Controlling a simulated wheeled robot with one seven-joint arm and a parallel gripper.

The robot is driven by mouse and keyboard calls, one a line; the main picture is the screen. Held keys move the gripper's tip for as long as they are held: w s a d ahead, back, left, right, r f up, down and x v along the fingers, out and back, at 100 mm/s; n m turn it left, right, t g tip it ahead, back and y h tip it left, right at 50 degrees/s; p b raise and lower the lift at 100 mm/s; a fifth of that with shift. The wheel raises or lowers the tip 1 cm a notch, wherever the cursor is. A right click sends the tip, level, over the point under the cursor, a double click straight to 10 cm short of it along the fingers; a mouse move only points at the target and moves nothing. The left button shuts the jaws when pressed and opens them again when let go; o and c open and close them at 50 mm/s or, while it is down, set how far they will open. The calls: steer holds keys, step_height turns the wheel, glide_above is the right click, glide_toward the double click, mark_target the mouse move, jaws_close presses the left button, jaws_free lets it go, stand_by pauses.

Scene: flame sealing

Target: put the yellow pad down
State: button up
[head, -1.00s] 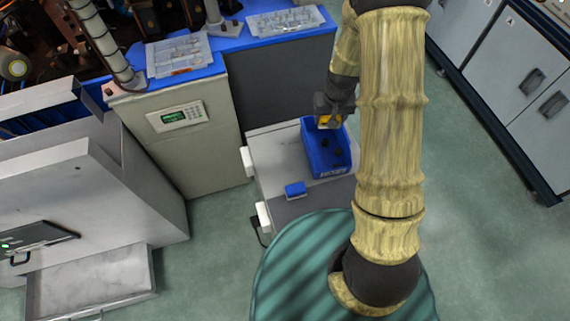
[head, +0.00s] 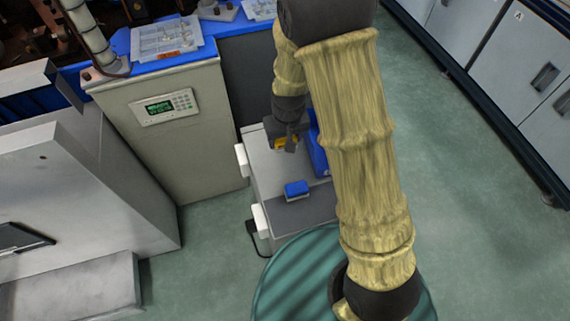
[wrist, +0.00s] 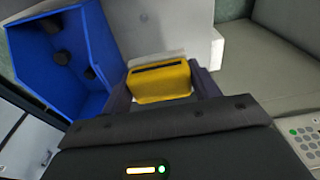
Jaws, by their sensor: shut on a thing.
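The yellow pad (wrist: 159,81) is held between the fingers of my gripper (wrist: 160,88) in the wrist view. In the head view my gripper (head: 288,143) is above the grey cart top, with a small part of the yellow pad (head: 286,144) showing below it. My gripper is shut on the pad. It is beside the blue bin, to its left in the head view. Whether the pad touches the cart top is hard to tell.
The blue bin (head: 318,150) is partly hidden by my arm; in the wrist view the bin (wrist: 66,77) holds several dark round things. A small blue block (head: 297,190) lies on the grey cart (head: 262,172). A cabinet with a keypad (head: 170,105) stands left.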

steer(key=b, duration=0.2)
glide_above(285, 162)
steer(key=f, duration=0.6)
steer(key=shift+s+f, duration=0.15)
steer(key=shift+s, duration=0.1)
steer(key=shift+f+b, duration=0.9)
steer(key=shift+f, duration=0.95)
steer(key=shift+f, duration=0.1)
steer(key=o, duration=1.1)
